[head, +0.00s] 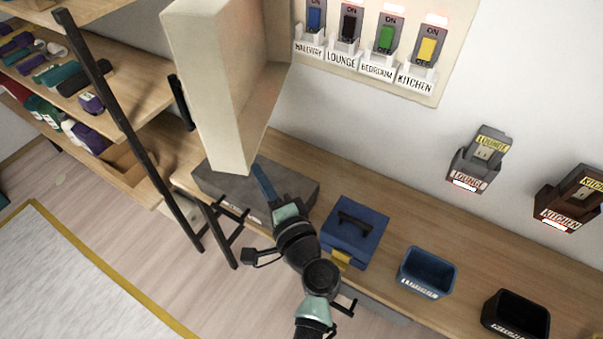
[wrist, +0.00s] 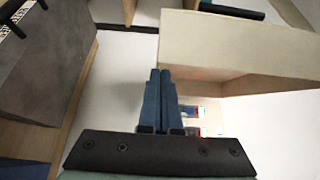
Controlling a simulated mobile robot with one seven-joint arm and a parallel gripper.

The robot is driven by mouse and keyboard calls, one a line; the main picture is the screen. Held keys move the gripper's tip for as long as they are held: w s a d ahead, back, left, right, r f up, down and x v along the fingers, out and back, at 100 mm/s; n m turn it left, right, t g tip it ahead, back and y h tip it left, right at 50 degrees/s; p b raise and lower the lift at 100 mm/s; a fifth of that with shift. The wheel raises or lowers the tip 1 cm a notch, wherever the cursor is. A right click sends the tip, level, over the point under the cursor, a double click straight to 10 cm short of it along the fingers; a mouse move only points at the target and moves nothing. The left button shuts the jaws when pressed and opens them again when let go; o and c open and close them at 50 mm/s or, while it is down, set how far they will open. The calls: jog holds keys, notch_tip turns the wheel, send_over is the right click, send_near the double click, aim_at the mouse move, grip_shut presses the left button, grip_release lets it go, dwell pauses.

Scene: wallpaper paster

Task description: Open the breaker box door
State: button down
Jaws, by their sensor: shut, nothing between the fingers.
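The cream breaker box door (head: 213,85) stands swung out to the left of the breaker panel (head: 448,82), leaving the switches exposed. In the wrist view the door (wrist: 235,45) fills the upper right. My gripper (head: 257,168) is shut and empty, its blue fingers just beside the door's lower end. In the wrist view the fingertips (wrist: 160,72) point at the door's near edge; I cannot tell whether they touch it. The panel has a blue switch (head: 315,20), a black switch (head: 349,28), a green switch (head: 386,38) and a yellow switch (head: 427,49).
A grey box (head: 220,191), a blue toolbox (head: 353,236), a blue bin (head: 427,273) and a black bin (head: 516,312) stand along the wooden bench (head: 405,195) below. A black ladder (head: 125,120) leans by the shelves at left. Two wall units hang at right.

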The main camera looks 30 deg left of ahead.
jog(key=s+a+b, duration=0.1)
jog(key=s+a, duration=0.1)
jog(key=a, duration=1.2)
jog(key=shift+s+a, duration=0.15)
jog(key=shift+s, duration=0.25)
